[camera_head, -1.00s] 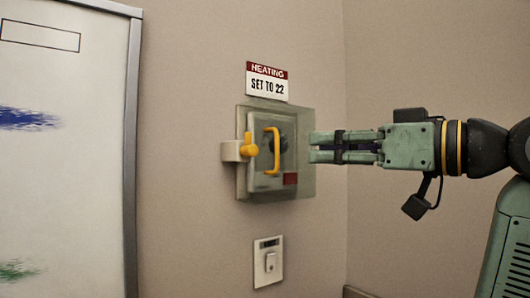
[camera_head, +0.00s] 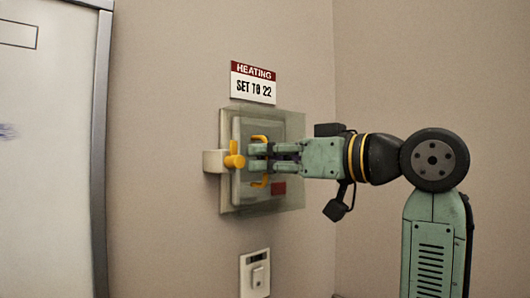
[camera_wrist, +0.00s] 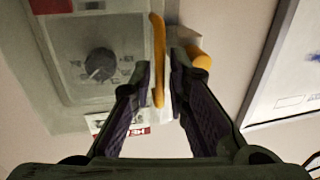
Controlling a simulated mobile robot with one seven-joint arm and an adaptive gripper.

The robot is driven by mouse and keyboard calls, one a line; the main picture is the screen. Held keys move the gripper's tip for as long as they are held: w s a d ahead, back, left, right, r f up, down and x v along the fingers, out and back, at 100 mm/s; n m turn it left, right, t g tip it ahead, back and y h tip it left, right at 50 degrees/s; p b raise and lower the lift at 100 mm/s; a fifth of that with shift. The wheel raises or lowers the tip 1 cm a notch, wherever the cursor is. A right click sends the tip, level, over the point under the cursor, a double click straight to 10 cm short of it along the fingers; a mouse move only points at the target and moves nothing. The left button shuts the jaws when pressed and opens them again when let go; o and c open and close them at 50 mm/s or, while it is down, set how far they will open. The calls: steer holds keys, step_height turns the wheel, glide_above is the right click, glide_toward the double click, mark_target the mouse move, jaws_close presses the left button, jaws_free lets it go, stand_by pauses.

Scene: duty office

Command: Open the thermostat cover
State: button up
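The thermostat cover (camera_head: 227,188) is a clear box on the wall and looks closed. It has a yellow upright handle (camera_head: 260,182) and a yellow latch knob (camera_head: 235,160) at its left edge. My gripper (camera_head: 257,157) is at the handle, with its fingers pointing left. In the wrist view, the handle (camera_wrist: 158,62) runs between the two fingertips (camera_wrist: 158,68), which are apart; I see no clear grip on it. The dial (camera_wrist: 99,64) shows behind the cover. The middle of the handle is hidden by the fingers in the head view.
A "HEATING SET TO 22" sign (camera_head: 253,83) is above the cover. A light switch (camera_head: 254,274) is below it. A whiteboard (camera_head: 50,120) with a grey frame stands at the left. The wall right of my arm is clear.

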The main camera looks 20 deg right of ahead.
steer(key=shift+w+a, duration=0.2)
steer(key=shift+w, duration=0.1)
steer(key=shift+c, duration=0.3)
jaws_close()
stand_by(0.3)
